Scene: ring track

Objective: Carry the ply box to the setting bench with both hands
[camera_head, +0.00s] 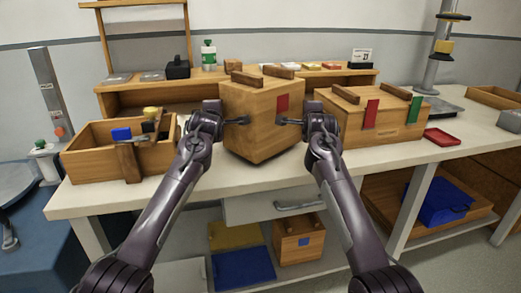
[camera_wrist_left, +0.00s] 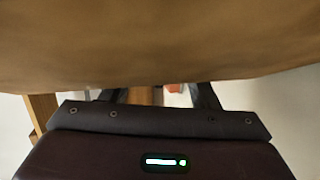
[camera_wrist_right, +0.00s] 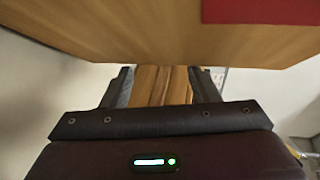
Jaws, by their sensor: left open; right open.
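The ply box (camera_head: 250,125), a wooden cube with a red patch and two wooden bars on top, stands turned with a corner toward me at the bench (camera_head: 200,180). Contact with the box is unclear.
An open wooden crate (camera_head: 85,160) with blocks stands left. A lidded wooden box (camera_head: 345,120) with red and green tags stands close on the right, near a red tray (camera_head: 442,137). A wooden shelf (camera_head: 125,100) runs behind. A drawer (camera_head: 285,205) lies below the bench top.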

